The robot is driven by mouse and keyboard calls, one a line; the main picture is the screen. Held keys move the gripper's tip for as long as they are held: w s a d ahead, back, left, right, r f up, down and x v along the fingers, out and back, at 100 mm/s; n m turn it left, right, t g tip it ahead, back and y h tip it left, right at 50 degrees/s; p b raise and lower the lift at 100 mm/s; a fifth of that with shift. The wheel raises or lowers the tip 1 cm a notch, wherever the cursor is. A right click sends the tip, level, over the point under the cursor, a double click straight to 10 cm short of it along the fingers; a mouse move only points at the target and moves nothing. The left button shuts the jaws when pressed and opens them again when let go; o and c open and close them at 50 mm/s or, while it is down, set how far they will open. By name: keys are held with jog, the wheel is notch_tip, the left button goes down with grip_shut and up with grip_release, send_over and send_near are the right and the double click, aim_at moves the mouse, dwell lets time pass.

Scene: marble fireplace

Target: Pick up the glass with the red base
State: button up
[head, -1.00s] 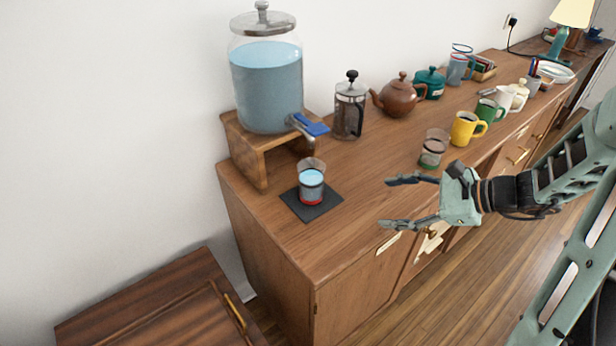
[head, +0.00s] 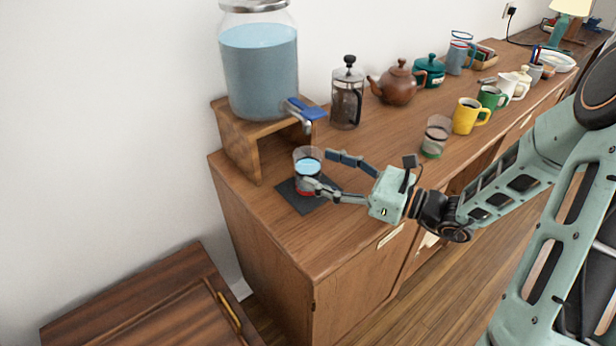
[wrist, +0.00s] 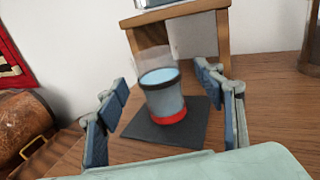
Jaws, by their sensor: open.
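The glass with the red base (head: 307,163) stands upright on a dark square mat (head: 296,200), with blue liquid inside. In the wrist view the glass (wrist: 163,95) shows a dark band and a red bottom, between my fingers and a little beyond them. My gripper (head: 318,170) is open, its fingers pointing left at the glass from the right. One finger covers part of the glass in the head view. In the wrist view my gripper (wrist: 165,110) has a finger on each side of the glass. I cannot tell whether either finger touches it.
A water dispenser (head: 258,68) on a wooden stand (head: 240,140), with a blue-handled tap, stands behind the glass. A green-based glass (head: 436,138), a yellow mug (head: 468,116), a French press (head: 346,98) and a brown teapot (head: 398,84) stand to the right. The cabinet's front edge is close.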

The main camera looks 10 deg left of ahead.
aim_at(320, 168)
jog(key=x, duration=0.4)
jog(key=shift+a, duration=0.15)
jog(key=shift+r, duration=0.1)
jog(key=c, duration=1.7)
